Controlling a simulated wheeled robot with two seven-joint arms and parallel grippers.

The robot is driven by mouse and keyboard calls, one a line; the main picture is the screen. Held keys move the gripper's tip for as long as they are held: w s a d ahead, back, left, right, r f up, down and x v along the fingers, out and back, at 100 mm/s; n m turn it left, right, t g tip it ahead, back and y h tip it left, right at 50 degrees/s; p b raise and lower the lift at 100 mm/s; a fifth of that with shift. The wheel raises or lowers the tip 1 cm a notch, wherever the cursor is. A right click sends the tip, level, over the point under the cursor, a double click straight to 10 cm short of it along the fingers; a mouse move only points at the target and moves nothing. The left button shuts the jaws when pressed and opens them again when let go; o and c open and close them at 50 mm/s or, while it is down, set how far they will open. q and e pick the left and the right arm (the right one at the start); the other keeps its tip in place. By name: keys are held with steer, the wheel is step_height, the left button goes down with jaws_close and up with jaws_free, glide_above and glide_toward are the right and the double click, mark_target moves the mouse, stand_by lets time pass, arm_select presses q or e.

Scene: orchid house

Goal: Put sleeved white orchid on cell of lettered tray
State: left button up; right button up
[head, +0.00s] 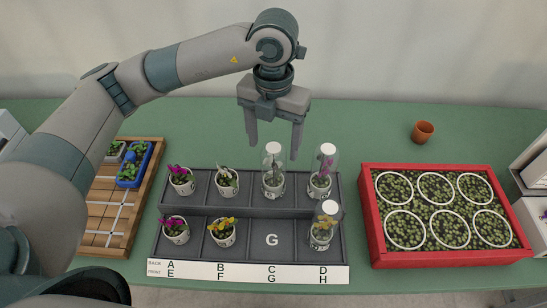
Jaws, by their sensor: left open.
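The lettered tray (255,264) is dark grey, with cells A to D at the back and E to H in front. A potted orchid in a clear sleeve with a white top (273,170) stands upright in back cell C; its bloom looks white but is small. Front cell G (272,239) is empty. My left gripper (274,148) hangs fingers-down at the sleeved orchid in C, open, with its fingertips around or just behind the sleeve's top; I cannot tell which. My right gripper is not in view.
Sleeved orchids stand in D (321,175) and H (322,228). Unsleeved potted orchids fill A, B, E and F. A red crate (448,258) of small plants is right; a terracotta pot (423,132) stands behind it. A wooden board (103,240) with blue trays is left.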

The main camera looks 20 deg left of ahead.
arm_select(q)
steer(key=shift+r, duration=0.95)
